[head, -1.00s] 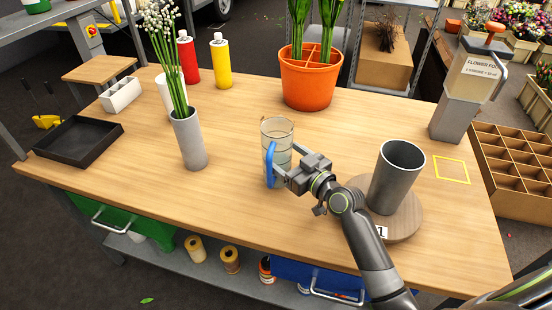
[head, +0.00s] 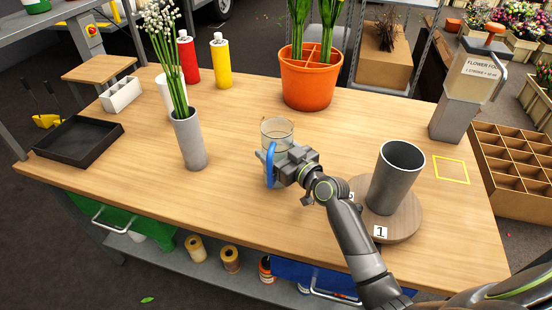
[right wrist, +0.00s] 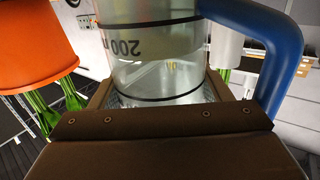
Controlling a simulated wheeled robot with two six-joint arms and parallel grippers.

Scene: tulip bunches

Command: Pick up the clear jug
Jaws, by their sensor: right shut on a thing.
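The clear jug (head: 277,131) stands on the wooden table, with dark marking rings and a blue handle (head: 270,165) on its near-left side. My right gripper (head: 282,163) reaches it from the near right and is shut around its body. In the right wrist view the jug (right wrist: 157,45) sits between my brown jaws (right wrist: 155,125), with an upside-down "200" mark and the blue handle at the right. The gripper hides the jug's lower part in the head view, so I cannot tell whether its base touches the table. My left gripper is not in view.
A grey vase with white-budded stems (head: 189,140) stands to the left. An orange divided pot (head: 308,85) is behind. A grey cup (head: 395,178) stands on a round wooden stand (head: 407,222) at the right. A yellow square outline (head: 451,170) marks the right side.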

